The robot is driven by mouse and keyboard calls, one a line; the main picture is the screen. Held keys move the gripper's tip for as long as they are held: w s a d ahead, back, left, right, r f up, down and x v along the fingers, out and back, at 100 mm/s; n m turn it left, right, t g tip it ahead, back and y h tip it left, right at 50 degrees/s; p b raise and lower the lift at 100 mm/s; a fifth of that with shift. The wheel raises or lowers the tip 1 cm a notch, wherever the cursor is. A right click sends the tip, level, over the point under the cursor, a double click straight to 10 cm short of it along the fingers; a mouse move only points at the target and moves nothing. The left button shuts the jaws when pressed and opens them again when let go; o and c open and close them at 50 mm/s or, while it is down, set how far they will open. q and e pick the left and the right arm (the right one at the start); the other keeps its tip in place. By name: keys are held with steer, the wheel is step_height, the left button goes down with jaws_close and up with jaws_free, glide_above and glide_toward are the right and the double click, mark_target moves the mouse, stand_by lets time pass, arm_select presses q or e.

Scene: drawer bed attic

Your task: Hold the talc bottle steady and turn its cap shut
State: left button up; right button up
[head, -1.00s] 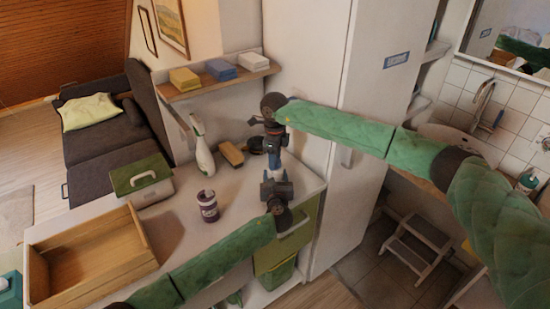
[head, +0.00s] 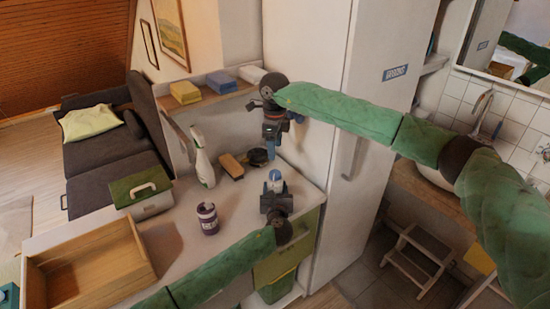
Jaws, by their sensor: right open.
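The talc bottle (head: 275,182) stands upright near the counter's right end. It is small and pale with a bluish top; its lower part is hidden by my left gripper. My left gripper (head: 274,190) comes from the front, with its jaws at the bottle's sides, and appears closed on it. My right gripper (head: 271,154) is open and empty, pointing down above and behind the bottle, apart from it. The picture is too small to tell how tightly the cap sits.
On the counter (head: 172,240) are a purple jar (head: 207,218), a white spray bottle (head: 203,160), a brush (head: 232,165), a green-lidded box (head: 140,190) and an open wooden drawer box (head: 90,267). A shelf with sponges (head: 222,82) hangs behind. A tall white cabinet (head: 345,75) stands at right.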

steer(key=shift+r, duration=1.05)
arm_select(q)
steer(key=o, duration=1.1)
steer(key=shift+o, duration=0.2)
